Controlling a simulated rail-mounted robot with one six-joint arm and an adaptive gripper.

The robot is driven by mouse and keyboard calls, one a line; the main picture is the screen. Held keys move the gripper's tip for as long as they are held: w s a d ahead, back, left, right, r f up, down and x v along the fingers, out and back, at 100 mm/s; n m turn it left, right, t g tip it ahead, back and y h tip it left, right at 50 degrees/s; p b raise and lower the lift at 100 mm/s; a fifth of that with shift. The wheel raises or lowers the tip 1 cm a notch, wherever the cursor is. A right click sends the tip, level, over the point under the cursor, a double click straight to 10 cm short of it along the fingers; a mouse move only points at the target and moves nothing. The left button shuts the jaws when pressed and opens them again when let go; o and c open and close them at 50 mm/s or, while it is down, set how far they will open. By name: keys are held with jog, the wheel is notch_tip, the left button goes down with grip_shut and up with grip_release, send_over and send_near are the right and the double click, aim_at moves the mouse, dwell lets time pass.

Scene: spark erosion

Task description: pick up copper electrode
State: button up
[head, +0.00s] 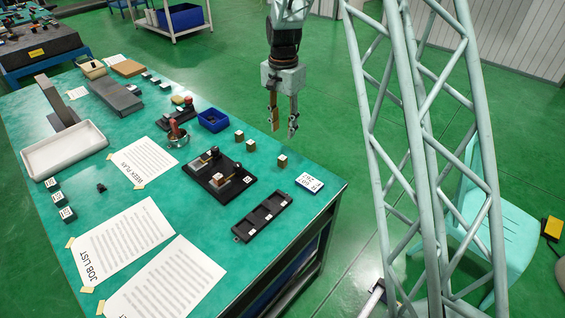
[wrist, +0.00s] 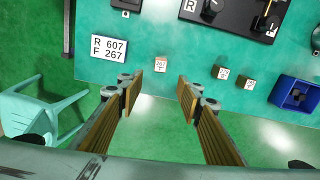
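My gripper (head: 283,131) is open and empty, pointing down just beyond the bench's right edge in the head view. In the wrist view its two wood-toned fingers (wrist: 158,97) stand wide apart over green. Several small blocks with pale marked tops and brown copper-like sides stand on the bench. The nearest block (head: 282,161) lies ahead of the finger gap in the wrist view (wrist: 161,64), untouched. A second block (head: 250,146) and a third block (head: 239,136) stand farther along; they also show in the wrist view. The markings are too small to read.
A card reading R 607 F 267 (wrist: 108,48) lies beside the nearest block. A black fixture board (head: 207,187), a black slotted tray (head: 247,229) and a blue bin (head: 213,121) are on the bench. A pale chair (head: 490,215) stands beyond the lattice column.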

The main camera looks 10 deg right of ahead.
jog(key=shift+f, duration=0.15)
jog(key=b, duration=0.1)
send_over(283, 157)
jog(key=shift+s+f, duration=0.1)
jog(key=shift+f, duration=4.05)
jog(key=shift+f, duration=0.15)
jog(key=shift+a+f+b, duration=0.1)
jog(key=shift+f+b, duration=0.45)
jog(key=shift+f, duration=1.95)
jog(key=c, duration=1.1)
jog(key=shift+r, duration=0.15)
